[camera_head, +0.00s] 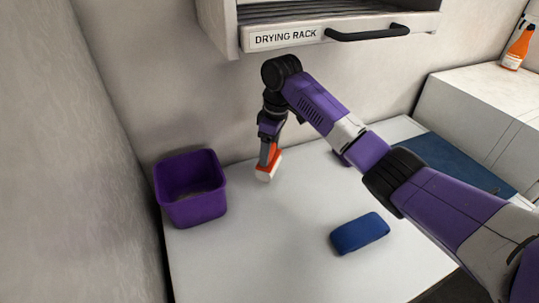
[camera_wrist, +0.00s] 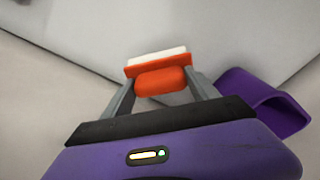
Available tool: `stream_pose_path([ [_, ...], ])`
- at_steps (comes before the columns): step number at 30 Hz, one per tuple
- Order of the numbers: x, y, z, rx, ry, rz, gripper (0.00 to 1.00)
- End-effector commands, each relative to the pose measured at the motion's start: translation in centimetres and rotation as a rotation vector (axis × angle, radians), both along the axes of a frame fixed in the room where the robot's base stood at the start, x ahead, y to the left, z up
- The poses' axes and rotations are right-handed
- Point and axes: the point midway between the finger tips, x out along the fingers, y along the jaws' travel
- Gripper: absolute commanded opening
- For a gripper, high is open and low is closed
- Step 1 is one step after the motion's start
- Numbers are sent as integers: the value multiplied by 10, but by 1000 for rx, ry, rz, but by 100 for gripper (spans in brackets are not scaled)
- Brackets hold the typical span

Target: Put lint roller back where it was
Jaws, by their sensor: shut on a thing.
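The lint roller is orange with a white part; it shows in the head view (camera_head: 266,170) and in the wrist view (camera_wrist: 160,80). My gripper (camera_head: 269,152) is shut on its orange part, with one finger on each side in the wrist view. The white part is at the end away from my gripper and points down over the white tabletop (camera_head: 245,240). I cannot tell whether it touches the tabletop.
An open purple bin (camera_head: 190,190) stands left of my gripper; it appears at right in the wrist view (camera_wrist: 265,105). A blue block-like item (camera_head: 359,233) lies toward the front right. A blue mat (camera_head: 455,162) lies at right. The drying rack (camera_head: 284,37) hangs above.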

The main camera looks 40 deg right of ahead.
Motion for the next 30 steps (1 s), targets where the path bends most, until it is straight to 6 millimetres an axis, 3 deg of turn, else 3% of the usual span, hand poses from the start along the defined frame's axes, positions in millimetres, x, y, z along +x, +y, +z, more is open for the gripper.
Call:
stream_pose_path([
  [5,-1,-1,-25,1,4,-2,36],
  [20,3,-1,-36,0,1,0,36],
  [21,3,-1,-35,0,1,0,76],
  [23,3,-1,-35,0,1,0,88],
  [30,3,-1,-35,0,1,0,90],
])
